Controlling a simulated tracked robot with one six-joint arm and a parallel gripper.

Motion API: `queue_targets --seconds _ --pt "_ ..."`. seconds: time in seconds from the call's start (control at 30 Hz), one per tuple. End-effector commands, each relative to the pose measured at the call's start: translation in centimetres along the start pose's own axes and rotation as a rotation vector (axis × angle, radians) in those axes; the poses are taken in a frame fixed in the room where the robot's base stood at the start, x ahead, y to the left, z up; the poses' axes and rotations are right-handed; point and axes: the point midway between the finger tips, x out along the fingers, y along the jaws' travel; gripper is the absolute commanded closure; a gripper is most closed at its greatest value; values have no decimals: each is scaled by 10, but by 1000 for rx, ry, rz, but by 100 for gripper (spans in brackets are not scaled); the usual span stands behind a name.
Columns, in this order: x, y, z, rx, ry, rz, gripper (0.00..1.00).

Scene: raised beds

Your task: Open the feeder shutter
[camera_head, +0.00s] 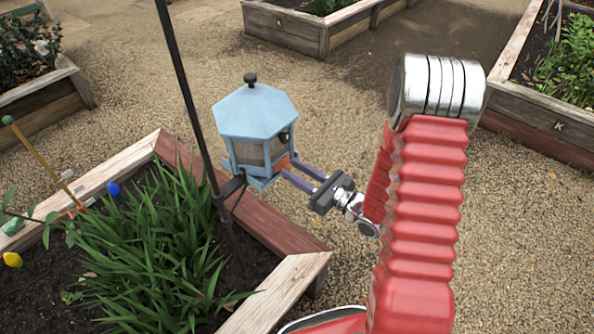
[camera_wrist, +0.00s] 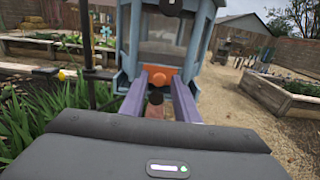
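The light blue feeder (camera_head: 255,112) has a faceted roof, clear side panes and a black top knob. It is fixed to a dark pole and also fills the upper middle of the wrist view (camera_wrist: 165,40). A small orange part (camera_wrist: 160,77), which looks like the shutter or its handle, sits low on its front. My gripper (camera_head: 288,166) reaches the feeder from the right. Its two purple fingers are spread apart, with their tips at either side of the orange part. I cannot tell whether they touch it. A brownish piece (camera_wrist: 155,97) shows between the fingers.
The dark pole (camera_head: 185,85) rises beside the feeder, left of my gripper. A raised bed (camera_head: 288,250) with leafy plants lies below and left. Other raised beds (camera_head: 285,30) stand farther back and right. Gravel (camera_head: 500,240) is clear around my arm.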

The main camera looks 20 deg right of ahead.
Motion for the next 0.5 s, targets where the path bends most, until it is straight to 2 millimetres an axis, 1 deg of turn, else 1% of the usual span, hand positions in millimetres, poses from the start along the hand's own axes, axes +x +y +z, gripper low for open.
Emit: queue_targets --seconds 0.03,0.07,0.37,0.4,0.5 --pt "0 0 0 0 0 0 75" --pt "0 0 0 0 0 0 77" --pt "0 0 0 -1 0 -1 98" --pt "0 0 0 -1 0 -1 100" --pt "0 -1 0 -1 0 -2 100"
